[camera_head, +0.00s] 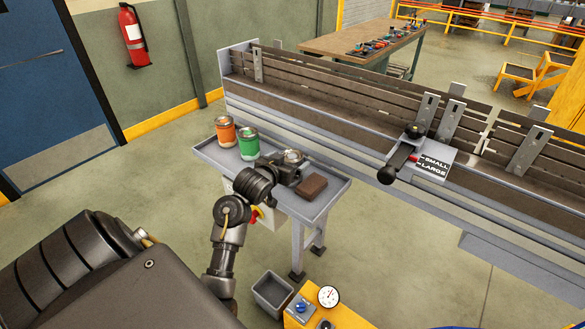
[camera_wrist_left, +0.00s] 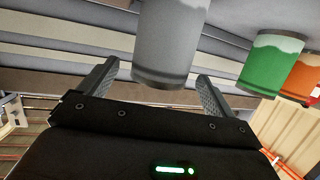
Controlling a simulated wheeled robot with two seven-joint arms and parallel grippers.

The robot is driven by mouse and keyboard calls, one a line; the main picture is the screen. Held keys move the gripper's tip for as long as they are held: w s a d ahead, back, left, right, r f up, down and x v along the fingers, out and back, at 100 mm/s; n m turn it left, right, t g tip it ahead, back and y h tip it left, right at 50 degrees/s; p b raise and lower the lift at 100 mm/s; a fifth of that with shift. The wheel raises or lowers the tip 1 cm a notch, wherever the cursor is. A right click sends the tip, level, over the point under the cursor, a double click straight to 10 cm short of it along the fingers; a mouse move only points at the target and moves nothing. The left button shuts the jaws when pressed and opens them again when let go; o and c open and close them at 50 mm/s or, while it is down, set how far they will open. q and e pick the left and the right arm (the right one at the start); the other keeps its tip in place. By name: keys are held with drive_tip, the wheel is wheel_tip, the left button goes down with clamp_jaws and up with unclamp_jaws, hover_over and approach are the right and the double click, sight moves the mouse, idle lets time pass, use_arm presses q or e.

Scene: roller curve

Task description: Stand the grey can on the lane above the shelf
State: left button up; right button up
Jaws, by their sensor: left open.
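The grey can (camera_head: 293,156) is on the small grey shelf (camera_head: 335,196), its lower part hidden behind my left gripper in the head view. My left gripper (camera_head: 284,168) is at the can. In the left wrist view the grey can (camera_wrist_left: 170,45) is between the two open fingers of the left gripper (camera_wrist_left: 160,82), with a visible gap on each side near its end. The lane (camera_head: 300,104) is the long brown channel above and behind the shelf, and no can shows on its near stretch. My right gripper is not in view.
A green can (camera_head: 248,143) and an orange can (camera_head: 225,131) stand on the shelf left of my gripper. A brown block (camera_head: 312,187) lies to its right. Metal brackets and a black-knobbed lever (camera_head: 399,163) with a SMALL/LARGE plate line the lane at right.

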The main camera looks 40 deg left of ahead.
use_arm(q)
drive_tip(key=shift+x, duration=0.8)
drive_tip(key=shift+s, duration=0.1)
drive_tip(key=shift+c, duration=0.3)
drive_tip(key=c, duration=1.2)
drive_tip(key=shift+r, duration=0.1)
